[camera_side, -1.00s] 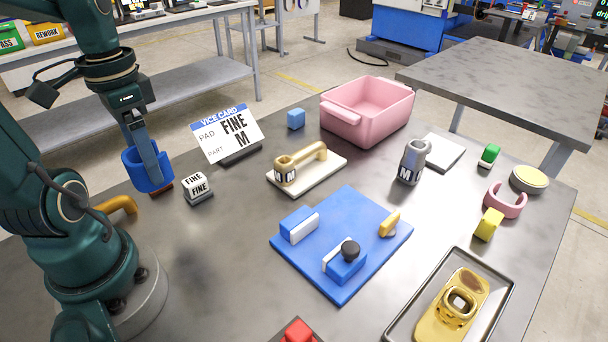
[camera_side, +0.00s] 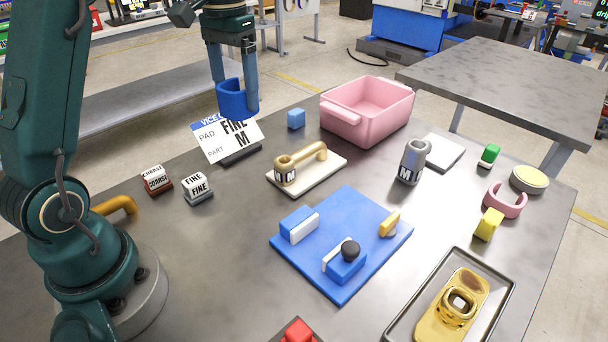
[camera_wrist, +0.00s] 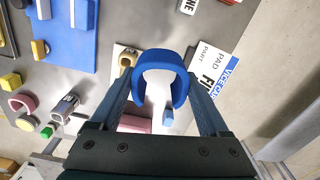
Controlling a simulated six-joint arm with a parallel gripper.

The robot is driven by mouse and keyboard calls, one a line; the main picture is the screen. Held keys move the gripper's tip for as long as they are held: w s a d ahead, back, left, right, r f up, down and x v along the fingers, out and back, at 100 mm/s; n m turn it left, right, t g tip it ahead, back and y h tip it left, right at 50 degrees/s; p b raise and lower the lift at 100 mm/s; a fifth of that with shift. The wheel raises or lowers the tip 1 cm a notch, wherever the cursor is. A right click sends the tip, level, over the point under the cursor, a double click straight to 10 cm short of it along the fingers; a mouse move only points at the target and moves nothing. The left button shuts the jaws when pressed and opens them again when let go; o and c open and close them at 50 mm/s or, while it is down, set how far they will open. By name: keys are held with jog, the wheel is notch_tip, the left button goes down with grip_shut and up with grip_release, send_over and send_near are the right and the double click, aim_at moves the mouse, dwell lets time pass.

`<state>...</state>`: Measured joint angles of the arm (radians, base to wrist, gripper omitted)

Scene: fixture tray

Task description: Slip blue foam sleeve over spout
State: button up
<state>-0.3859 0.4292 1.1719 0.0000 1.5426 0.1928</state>
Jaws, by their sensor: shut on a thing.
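The blue foam sleeve (camera_side: 233,101) is an open-sided ring, also large in the wrist view (camera_wrist: 160,56). My gripper (camera_side: 240,108) is shut on it, one finger at each side in the wrist view (camera_wrist: 160,80), and holds it in the air in front of the vice card. Which part is the spout is not labelled. A beige fitting marked M (camera_side: 286,170), with an upright hollow collar and a bent arm, stands on a white plate (camera_side: 327,178), to the sleeve's lower right. A grey fitting marked M (camera_side: 411,165) stands farther right. The sleeve is apart from both.
The vice card (camera_side: 215,144) reads FINE M. COARSE (camera_side: 155,178) and FINE (camera_side: 197,186) blocks stand left. A pink bin (camera_side: 368,122) and small blue block (camera_side: 296,119) are behind. A blue fixture board (camera_side: 345,208) and a tray with a gold part (camera_side: 398,327) are in front.

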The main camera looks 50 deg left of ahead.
jog(key=m, duration=0.2)
send_near(283, 156)
jog(key=shift+s+d+f, duration=0.15)
jog(key=shift+f, duration=0.55)
jog(key=shift+s+d+f, duration=0.15)
jog(key=shift+d+f, duration=0.05)
jog(key=shift+f, duration=0.5)
jog(key=shift+s+d+f, duration=0.15)
jog(key=shift+f, duration=0.55)
jog(key=shift+f, duration=0.4)
jog(key=shift+f, duration=0.4)
jog(key=shift+f, duration=0.45)
jog(key=shift+f, duration=0.3)
jog(key=shift+f, duration=0.15)
jog(key=shift+f, duration=0.75)
